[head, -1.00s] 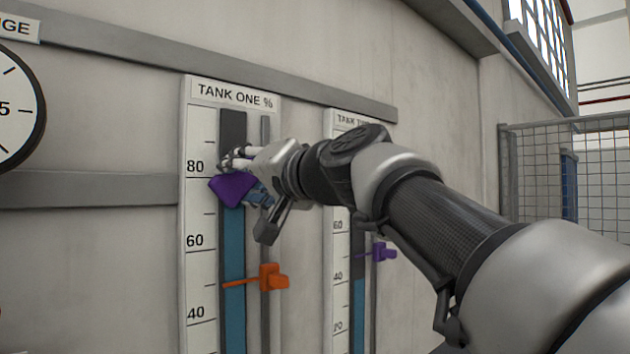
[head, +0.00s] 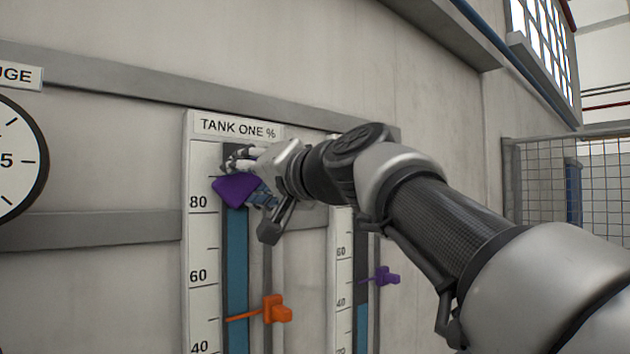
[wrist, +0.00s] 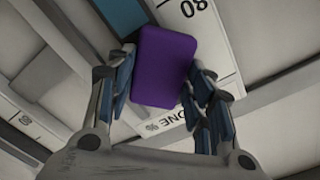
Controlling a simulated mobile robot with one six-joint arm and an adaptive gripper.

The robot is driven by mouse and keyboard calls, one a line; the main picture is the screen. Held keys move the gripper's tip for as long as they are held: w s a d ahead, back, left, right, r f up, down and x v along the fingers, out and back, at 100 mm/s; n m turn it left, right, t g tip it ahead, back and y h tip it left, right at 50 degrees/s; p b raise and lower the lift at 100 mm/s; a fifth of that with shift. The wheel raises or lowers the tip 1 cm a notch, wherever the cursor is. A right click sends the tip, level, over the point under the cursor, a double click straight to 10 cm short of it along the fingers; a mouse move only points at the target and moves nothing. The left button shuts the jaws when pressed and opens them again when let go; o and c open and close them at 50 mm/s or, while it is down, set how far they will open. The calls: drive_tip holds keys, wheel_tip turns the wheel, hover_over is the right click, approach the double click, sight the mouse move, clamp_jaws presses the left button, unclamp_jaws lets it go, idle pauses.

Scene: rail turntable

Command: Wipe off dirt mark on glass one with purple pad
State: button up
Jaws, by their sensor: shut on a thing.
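The purple pad (head: 237,190) is held in my gripper (head: 250,180) in front of the tank one glass (head: 236,260), just above the 80 mark. In the wrist view the purple pad (wrist: 164,66) sits between the two blue-padded fingers of my gripper (wrist: 163,85). The glass shows a blue column below a dark upper part. I cannot tell whether the pad touches the glass. No dirt mark shows; the pad and gripper hide part of the glass.
An orange pointer (head: 275,310) sits on the rail right of the tank one glass. The second tank gauge (head: 345,270) with a purple pointer (head: 386,276) stands further right, partly behind my arm. A round dial (head: 12,160) is at the left. A mesh fence (head: 540,180) is at far right.

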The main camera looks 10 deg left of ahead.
drive_tip(key=shift+r+p, duration=2.25)
drive_tip(key=shift+r, duration=0.5)
drive_tip(key=shift+f, duration=0.1)
drive_tip(key=shift+b+v, duration=1.65)
drive_tip(key=shift+v, duration=1.2)
drive_tip(key=shift+d, duration=0.1)
drive_tip(key=b+v, duration=0.1)
drive_tip(key=v, duration=0.1)
drive_tip(key=shift+s+d, duration=0.3)
